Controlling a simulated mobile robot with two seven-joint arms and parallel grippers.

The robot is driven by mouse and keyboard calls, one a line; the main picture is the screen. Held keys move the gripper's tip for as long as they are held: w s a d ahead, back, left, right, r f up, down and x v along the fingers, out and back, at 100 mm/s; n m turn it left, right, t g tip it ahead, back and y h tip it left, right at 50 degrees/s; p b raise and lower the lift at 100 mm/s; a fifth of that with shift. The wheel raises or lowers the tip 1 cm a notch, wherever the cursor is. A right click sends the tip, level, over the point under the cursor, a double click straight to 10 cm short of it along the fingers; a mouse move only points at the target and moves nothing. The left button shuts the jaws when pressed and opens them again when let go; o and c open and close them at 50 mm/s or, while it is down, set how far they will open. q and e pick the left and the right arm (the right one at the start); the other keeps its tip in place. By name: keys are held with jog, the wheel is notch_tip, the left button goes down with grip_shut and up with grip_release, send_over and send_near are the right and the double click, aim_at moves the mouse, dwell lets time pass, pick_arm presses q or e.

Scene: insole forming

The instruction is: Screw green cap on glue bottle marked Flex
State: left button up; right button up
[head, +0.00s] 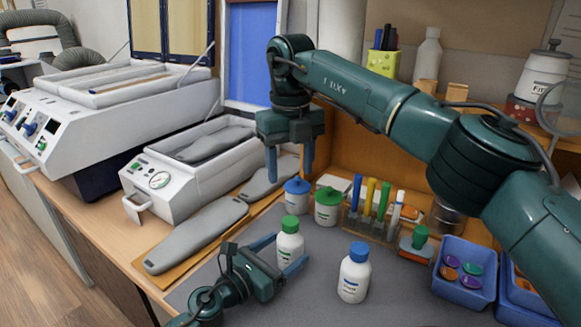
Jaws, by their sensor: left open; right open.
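A white bottle (290,246) stands on the grey mat with a green cap (290,224) on its top. Its label is too small to read, and I cannot tell how tight the cap is. My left gripper (280,256) is open, its blue fingers reaching to either side of this bottle. A second white bottle (353,281) with a blue cap (360,252) stands to the right; its label is unclear too. My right gripper (289,174) is open and empty, fingers pointing down, above and behind the green-capped bottle.
Jars with a blue lid (297,187) and a green lid (328,195) stand behind the bottles. A rack of coloured tubes (372,222) and blue bins (464,288) are to the right. Grey insoles (196,236) and a white press (175,187) lie left. Some mat between is clear.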

pick_arm(q)
jog(key=b+v, duration=0.1)
jog(key=v, duration=1)
jog(key=shift+s+a+f+b, duration=0.1)
jog(key=shift+s+b, duration=0.05)
jog(key=shift+b, duration=0.25)
jog(key=shift+s+a, duration=0.35)
